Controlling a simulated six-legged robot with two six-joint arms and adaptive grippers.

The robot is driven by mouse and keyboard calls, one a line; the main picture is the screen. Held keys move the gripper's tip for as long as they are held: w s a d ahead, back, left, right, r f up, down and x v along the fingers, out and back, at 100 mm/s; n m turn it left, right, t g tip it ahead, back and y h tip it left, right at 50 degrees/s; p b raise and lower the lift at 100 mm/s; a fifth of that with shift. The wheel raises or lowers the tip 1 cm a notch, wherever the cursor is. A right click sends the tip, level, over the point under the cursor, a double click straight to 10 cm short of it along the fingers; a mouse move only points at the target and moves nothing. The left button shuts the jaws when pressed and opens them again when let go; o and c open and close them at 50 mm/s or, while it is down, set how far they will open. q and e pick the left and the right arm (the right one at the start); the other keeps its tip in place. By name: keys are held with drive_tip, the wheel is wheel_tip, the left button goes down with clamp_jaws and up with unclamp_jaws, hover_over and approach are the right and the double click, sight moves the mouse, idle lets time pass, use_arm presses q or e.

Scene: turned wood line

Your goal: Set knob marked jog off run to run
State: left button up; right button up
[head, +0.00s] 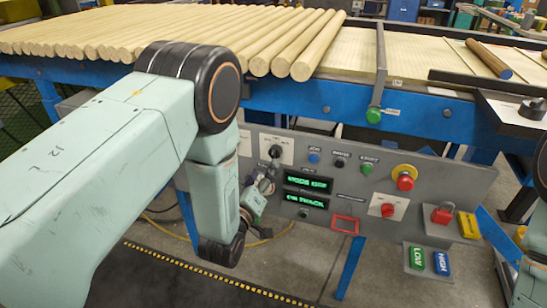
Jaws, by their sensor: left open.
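A black selector knob (275,151) sits on a white plate at the upper left of the grey control panel (345,180). The print on its plate is too small to read. A green display (307,182) below it appears to read "MODE OFF". My left gripper (266,178) is open just below the knob, left of the display. It is small and partly hidden by my arm, and I see no clear contact with the knob. My right gripper is out of view; only part of that arm shows at the right edge.
A red rotary switch (388,210) on another white plate and a red-and-yellow mushroom button (405,178) are on the panel's right. Blue, black and green buttons (369,167) line its top.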

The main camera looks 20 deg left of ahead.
sight(273, 155)
use_arm(q)
drive_tip(key=w+b, duration=0.1)
drive_tip(key=w, duration=0.6)
drive_tip(key=shift+w+f+b, duration=0.1)
drive_tip(key=shift+w+b, duration=0.05)
drive_tip(key=shift+b, duration=0.25)
drive_tip(key=shift+w+d, duration=0.1)
drive_tip(key=shift+d, duration=0.05)
drive_tip(key=c, duration=1.2)
drive_tip(key=shift+o, duration=0.2)
drive_tip(key=m+p, duration=0.1)
drive_tip(key=m, duration=0.3)
drive_tip(key=shift+m, duration=0.3)
drive_tip(key=m, duration=0.4)
drive_tip(key=shift+d, duration=0.1)
drive_tip(key=shift+m, duration=0.3)
